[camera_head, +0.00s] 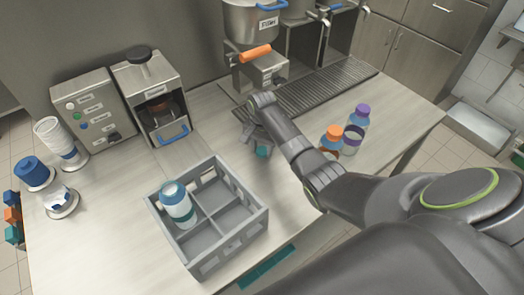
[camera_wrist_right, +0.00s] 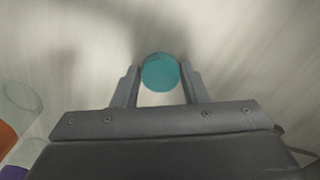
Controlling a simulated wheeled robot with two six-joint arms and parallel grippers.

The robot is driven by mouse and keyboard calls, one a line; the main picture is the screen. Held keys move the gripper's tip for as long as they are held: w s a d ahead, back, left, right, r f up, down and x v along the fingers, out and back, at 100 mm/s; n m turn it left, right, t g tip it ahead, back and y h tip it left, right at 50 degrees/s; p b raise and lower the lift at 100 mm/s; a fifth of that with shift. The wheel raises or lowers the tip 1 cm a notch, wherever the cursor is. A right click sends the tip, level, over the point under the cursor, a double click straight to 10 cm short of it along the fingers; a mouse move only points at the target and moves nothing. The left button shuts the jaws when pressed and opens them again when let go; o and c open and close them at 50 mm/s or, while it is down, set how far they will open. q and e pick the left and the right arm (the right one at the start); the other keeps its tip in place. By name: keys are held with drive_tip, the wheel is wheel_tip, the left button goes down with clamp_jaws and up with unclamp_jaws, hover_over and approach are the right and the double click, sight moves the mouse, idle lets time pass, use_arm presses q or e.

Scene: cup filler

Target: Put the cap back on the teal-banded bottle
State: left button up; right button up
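The teal-banded bottle (camera_head: 177,204) stands upright in the far-left compartment of the grey crate (camera_head: 237,257). Its mouth shows no cap. My right gripper (camera_head: 259,147) points down over the counter, right of the crate's far corner. The teal cap (camera_head: 263,151) is at its fingertips. In the right wrist view the cap (camera_wrist_right: 160,73) sits between the two fingertips (camera_wrist_right: 160,80), with both fingers against its sides. Whether the cap touches the counter cannot be told. My left gripper is not in view.
Two bottles, orange-capped (camera_head: 334,132) and purple-capped (camera_head: 361,111), stand right of my right arm. The other crate compartments look empty.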

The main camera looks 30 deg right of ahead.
sight(262, 151)
drive_tip(key=c, duration=0.5)
drive_tip(key=shift+o, duration=0.2)
wheel_tip(262, 151, up, 10)
drive_tip(key=shift+r+b, duration=0.1)
drive_tip(key=shift+b, duration=0.5)
drive_tip(key=shift+c, duration=0.2)
